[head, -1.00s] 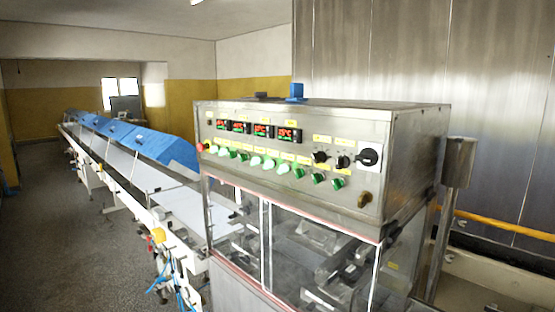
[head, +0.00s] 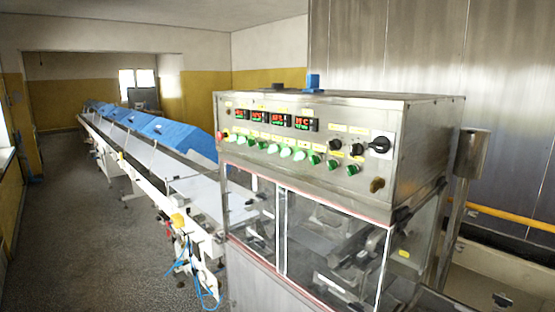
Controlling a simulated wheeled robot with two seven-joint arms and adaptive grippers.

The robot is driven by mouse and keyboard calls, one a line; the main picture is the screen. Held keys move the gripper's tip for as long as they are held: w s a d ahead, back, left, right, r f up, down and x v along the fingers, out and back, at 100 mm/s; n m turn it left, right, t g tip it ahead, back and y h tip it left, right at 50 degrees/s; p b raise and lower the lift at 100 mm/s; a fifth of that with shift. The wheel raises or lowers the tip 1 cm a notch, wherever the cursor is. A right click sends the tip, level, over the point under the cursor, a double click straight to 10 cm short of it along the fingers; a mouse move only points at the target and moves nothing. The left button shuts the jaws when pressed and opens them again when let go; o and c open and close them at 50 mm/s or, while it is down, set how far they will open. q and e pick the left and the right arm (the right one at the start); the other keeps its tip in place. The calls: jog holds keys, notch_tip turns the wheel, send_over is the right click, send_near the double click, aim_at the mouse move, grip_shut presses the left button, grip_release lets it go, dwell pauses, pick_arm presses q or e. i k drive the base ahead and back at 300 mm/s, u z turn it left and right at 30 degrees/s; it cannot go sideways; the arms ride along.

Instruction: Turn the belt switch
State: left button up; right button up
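The enrober's control panel (head: 300,155) faces me at the right of centre, on a steel cabinet. It carries several red and green displays (head: 278,119) above a row of green and pale lit switches (head: 285,152). Black rotary knobs (head: 357,149) sit at its right, with a larger black rotary switch (head: 380,144) on a pale plate. A red button (head: 224,134) is at its left end. Labels are too small to read, so I cannot tell which one is the belt switch. Neither of my grippers is in view.
A long conveyor (head: 150,170) with blue covers (head: 172,134) runs back to the left. Clear guard panels (head: 320,245) are below the control panel. A steel post (head: 458,200) stands at the right. The floor (head: 90,235) left of the conveyor is free.

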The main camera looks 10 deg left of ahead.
aim_at(286, 151)
jog(key=k, duration=0.35)
jog(key=u, duration=1.3)
jog(key=i, duration=0.95)
jog(key=z, duration=0.95)
